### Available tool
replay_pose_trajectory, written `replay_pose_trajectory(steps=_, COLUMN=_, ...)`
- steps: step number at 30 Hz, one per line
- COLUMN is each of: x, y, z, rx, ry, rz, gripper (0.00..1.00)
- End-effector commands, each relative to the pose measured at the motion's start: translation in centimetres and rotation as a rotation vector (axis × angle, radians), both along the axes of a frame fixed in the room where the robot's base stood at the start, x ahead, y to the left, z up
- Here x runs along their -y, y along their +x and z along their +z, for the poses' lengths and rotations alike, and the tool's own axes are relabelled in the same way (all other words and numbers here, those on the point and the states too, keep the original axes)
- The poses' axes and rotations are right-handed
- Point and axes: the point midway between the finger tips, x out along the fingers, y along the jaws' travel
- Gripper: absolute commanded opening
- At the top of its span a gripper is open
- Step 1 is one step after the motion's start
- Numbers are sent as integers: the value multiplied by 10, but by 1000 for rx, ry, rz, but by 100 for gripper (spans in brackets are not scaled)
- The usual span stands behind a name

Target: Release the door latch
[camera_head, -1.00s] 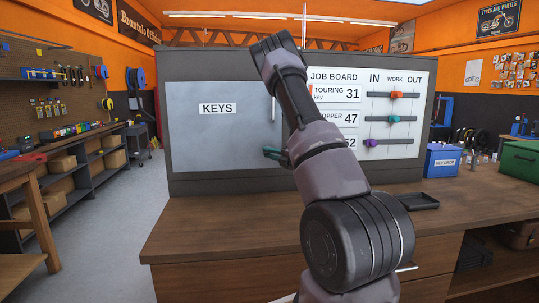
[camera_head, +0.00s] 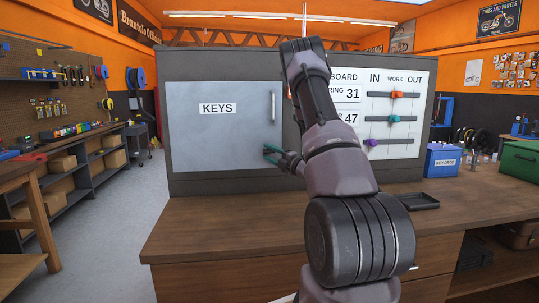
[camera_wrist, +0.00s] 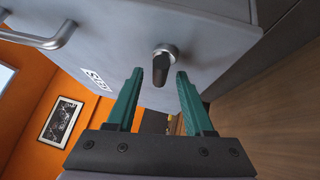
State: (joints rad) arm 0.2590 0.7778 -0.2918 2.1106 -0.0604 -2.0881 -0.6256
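The door latch (camera_wrist: 162,66) is a dark knob on a round metal base on the cabinet door. In the wrist view it stands between and just beyond the two green fingertips of my gripper (camera_wrist: 158,72). The fingers are open and a gap shows on both sides of the knob. In the head view my gripper (camera_head: 268,152) is at the lower right of the grey door (camera_head: 215,140) marked KEYS, and the latch itself cannot be made out there. The door looks closed. Its metal handle (camera_head: 273,108) is at the upper right and also shows in the wrist view (camera_wrist: 45,38).
A job board (camera_head: 375,75) with coloured sliders is right of the door, partly hidden by my arm. The wooden counter (camera_head: 220,215) below is mostly clear. A black tray (camera_head: 420,202), a blue key drop box (camera_head: 442,162) and a green case (camera_head: 520,160) stand at the right.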

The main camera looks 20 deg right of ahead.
Motion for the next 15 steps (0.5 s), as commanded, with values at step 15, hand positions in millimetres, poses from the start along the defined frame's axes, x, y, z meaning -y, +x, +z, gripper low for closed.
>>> replay_pose_trajectory(steps=15, x=17, y=-37, z=-6, rx=0, ry=0, rz=-5, gripper=52)
